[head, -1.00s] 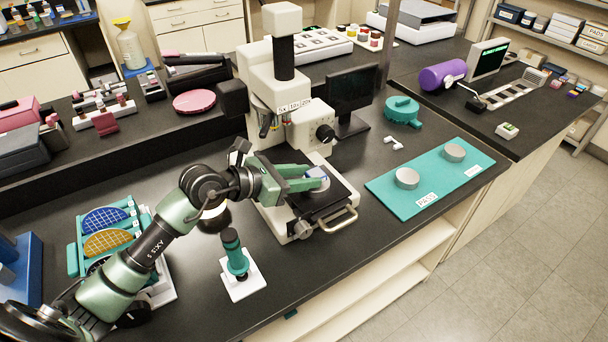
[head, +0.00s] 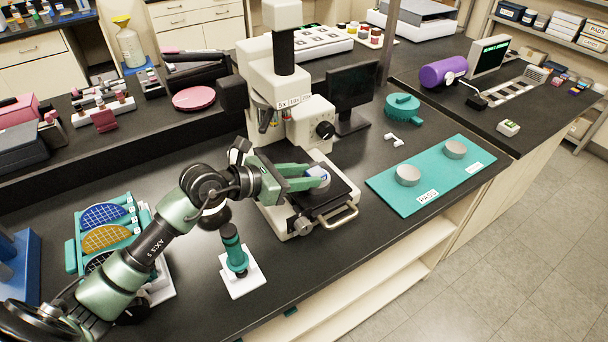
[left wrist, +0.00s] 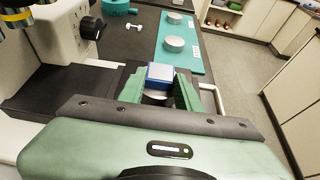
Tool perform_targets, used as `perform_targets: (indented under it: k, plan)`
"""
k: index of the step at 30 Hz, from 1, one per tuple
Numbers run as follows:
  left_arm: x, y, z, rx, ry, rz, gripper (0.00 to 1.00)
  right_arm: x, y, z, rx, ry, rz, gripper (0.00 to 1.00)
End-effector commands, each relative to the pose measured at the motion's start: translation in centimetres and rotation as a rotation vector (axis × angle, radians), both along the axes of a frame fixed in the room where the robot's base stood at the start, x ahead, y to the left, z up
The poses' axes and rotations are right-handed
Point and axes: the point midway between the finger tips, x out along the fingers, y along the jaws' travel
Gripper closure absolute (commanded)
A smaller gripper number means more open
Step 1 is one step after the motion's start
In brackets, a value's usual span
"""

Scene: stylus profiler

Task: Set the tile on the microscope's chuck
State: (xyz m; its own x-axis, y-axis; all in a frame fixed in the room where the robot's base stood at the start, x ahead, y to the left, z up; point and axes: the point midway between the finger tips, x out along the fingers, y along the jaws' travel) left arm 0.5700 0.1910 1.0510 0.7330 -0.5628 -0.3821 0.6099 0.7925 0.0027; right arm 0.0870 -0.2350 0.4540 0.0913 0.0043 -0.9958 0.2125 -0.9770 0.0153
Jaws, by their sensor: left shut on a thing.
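My left gripper (head: 312,178) is shut on a small blue tile (head: 318,172). In the left wrist view the tile (left wrist: 160,73) sits between the two green fingers. The pale round chuck (left wrist: 156,95) shows just under and in front of the tile, partly hidden by the gripper; I cannot tell whether they touch. The chuck is on the black stage (head: 335,200) of the white microscope (head: 287,85). My right gripper is not in view.
A teal mat (head: 415,207) with two grey discs lies right of the microscope. A teal-handled tool (head: 235,250) stands on a white base in front of it. A wafer rack (head: 72,258) is at the left. A monitor (head: 352,90) stands behind.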

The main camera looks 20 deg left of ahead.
Motion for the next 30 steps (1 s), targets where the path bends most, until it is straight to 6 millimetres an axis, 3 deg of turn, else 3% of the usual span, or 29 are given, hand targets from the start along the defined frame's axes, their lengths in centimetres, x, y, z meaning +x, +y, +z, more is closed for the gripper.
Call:
perform_targets:
  k: [26,27,30]
  plan:
    - [0.0,0.0,1.3,0.001,0.001,0.0,1.0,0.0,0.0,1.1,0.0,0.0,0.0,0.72]
    - [0.0,0.0,1.3,0.001,0.001,0.0,0.78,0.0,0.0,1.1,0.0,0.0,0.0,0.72]
    - [0.0,0.0,1.3,0.001,0.001,0.0,1.0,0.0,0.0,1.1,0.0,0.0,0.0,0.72]
